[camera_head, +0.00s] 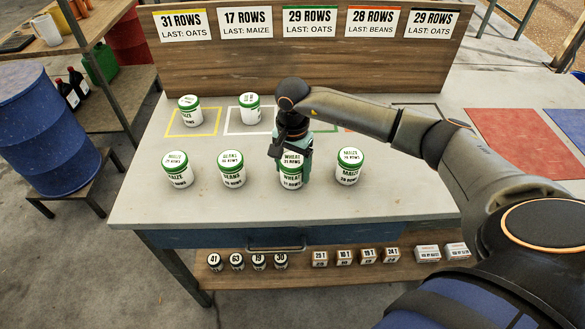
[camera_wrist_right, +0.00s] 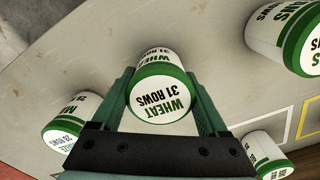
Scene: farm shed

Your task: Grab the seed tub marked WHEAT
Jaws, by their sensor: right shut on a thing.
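The seed tub marked WHEAT, 31 ROWS (camera_head: 291,178), is white with a green-rimmed lid. It stands upright in the front row on the bench, third from the left. My right gripper (camera_head: 292,160) reaches down over it from behind, with its fingers on the tub's sides. In the right wrist view the WHEAT tub (camera_wrist_right: 160,92) sits between the two green fingers of the right gripper (camera_wrist_right: 165,85), which are shut on it. I cannot tell whether the tub is lifted off the bench. My left gripper is out of view.
A MAIZE tub (camera_head: 348,167) stands close on the right and a BEANS tub (camera_head: 231,169) on the left. Another MAIZE tub (camera_head: 177,169) is farther left. Two tubs stand behind, one in a yellow outlined square (camera_head: 210,131). A sign board (camera_head: 300,60) rises at the back.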

